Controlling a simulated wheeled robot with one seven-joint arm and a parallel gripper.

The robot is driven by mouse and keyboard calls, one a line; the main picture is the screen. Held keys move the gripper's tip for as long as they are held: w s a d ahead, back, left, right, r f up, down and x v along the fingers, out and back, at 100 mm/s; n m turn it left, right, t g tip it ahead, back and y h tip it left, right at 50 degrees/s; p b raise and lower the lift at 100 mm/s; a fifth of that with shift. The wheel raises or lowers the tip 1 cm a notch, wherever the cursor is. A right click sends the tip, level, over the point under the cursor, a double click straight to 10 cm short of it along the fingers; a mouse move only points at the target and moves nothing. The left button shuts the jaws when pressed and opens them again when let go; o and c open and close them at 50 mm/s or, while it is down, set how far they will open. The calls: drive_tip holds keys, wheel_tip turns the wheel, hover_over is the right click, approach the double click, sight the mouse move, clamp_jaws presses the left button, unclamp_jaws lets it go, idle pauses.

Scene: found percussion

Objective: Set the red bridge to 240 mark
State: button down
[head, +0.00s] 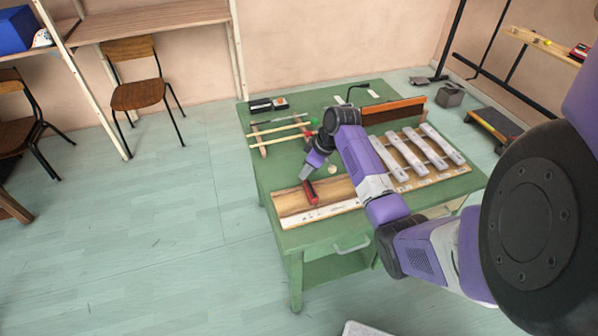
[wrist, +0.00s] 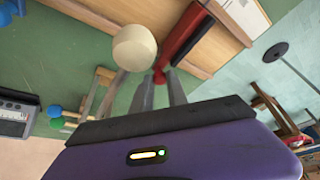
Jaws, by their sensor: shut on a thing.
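The red bridge (head: 310,193) lies across the wooden board (head: 286,203) on the green table. A white scale strip (head: 322,213) runs along the board's near edge; its marks are too small to read. My gripper (head: 305,178) reaches down to the bridge's far end. In the wrist view, my gripper (wrist: 160,80) is shut on the near end of the red bridge (wrist: 183,35), which extends up over the wooden board (wrist: 218,52). The bridge stands toward the board's left part in the head view.
A cream mallet ball (wrist: 134,48) shows beside my fingers in the wrist view. Mallets (head: 282,130) lie on a rack behind the board. Several pale bars (head: 411,154) lie to the right. A black device (head: 267,104) sits at the back left, a brown upright panel (head: 393,110) at the back.

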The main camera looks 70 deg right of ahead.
drive_tip(key=c, duration=1.3)
unclamp_jaws()
drive_tip(key=v, duration=0.7)
drive_tip(key=shift+r+b, duration=0.3)
drive_tip(key=shift+r, duration=0.1)
drive_tip(key=shift+s, duration=0.15)
